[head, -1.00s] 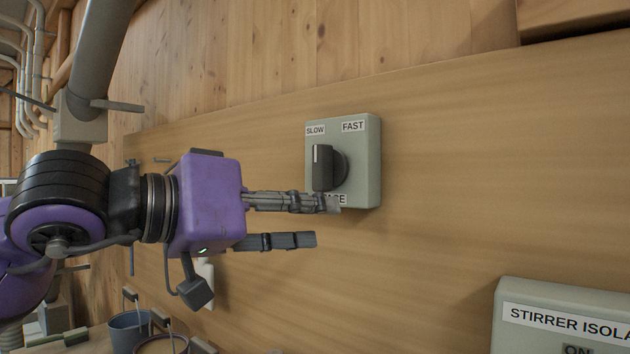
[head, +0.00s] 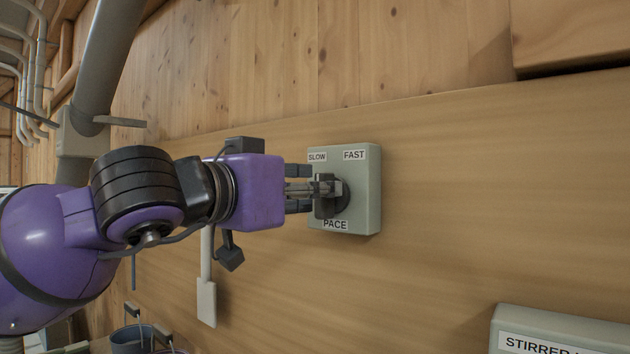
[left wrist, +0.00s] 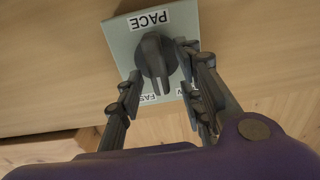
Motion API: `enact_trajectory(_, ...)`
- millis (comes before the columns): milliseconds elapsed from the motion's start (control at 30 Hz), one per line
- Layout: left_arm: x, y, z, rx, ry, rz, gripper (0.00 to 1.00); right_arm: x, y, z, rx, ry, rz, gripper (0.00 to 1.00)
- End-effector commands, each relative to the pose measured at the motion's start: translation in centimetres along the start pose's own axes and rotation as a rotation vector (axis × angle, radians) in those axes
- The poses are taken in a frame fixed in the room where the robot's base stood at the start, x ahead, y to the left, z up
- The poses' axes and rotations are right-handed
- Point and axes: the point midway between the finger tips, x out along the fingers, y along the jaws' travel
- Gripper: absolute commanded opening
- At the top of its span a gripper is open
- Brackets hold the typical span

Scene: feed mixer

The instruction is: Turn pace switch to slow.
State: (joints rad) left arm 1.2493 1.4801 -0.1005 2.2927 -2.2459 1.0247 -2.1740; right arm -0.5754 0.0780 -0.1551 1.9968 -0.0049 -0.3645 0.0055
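The pace switch is a pale green box (head: 365,205) on the wooden wall, labelled SLOW upper left, FAST upper right and PACE below. Its black knob (head: 341,200) is partly hidden by my left gripper (head: 318,188) in the head view. My right gripper is not in view.
A stirrer isolator box (head: 560,330) is at the lower right on the wall panel. A grey hanging plate (head: 206,302) and a bucket (head: 130,340) are below my left arm. The panel right of the switch is clear.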

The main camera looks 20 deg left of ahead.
Motion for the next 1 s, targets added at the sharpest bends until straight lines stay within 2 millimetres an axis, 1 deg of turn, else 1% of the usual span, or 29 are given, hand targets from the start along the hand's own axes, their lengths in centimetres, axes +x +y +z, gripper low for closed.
enact_trajectory(167, 0.8, 0.1, -0.1, 0.001, 0.001, 0.001, 0.34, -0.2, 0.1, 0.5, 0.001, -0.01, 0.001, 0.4)
enact_trajectory(400, 0.9, 0.1, 0.1, 0.001, -0.001, 0.0, 0.34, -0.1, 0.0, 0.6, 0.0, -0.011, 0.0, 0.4)
enact_trajectory(467, 0.9, 0.1, 0.1, 0.001, -0.001, 0.0, 0.28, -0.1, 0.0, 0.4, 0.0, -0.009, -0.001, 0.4)
enact_trajectory(667, 0.9, 0.1, 0.1, 0.001, -0.001, 0.0, 0.02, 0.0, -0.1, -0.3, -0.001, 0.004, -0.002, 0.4)
enact_trajectory(700, 0.9, 0.1, 0.1, 0.001, -0.001, 0.0, 0.0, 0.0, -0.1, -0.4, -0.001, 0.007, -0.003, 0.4)
enact_trajectory(833, 0.9, 0.1, 0.1, 0.0, -0.001, 0.0, 0.0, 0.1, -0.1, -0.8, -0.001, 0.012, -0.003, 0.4)
enact_trajectory(1000, 0.9, 0.0, 0.1, -0.02, -0.001, 0.0, 0.0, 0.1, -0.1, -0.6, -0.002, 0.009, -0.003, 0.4)
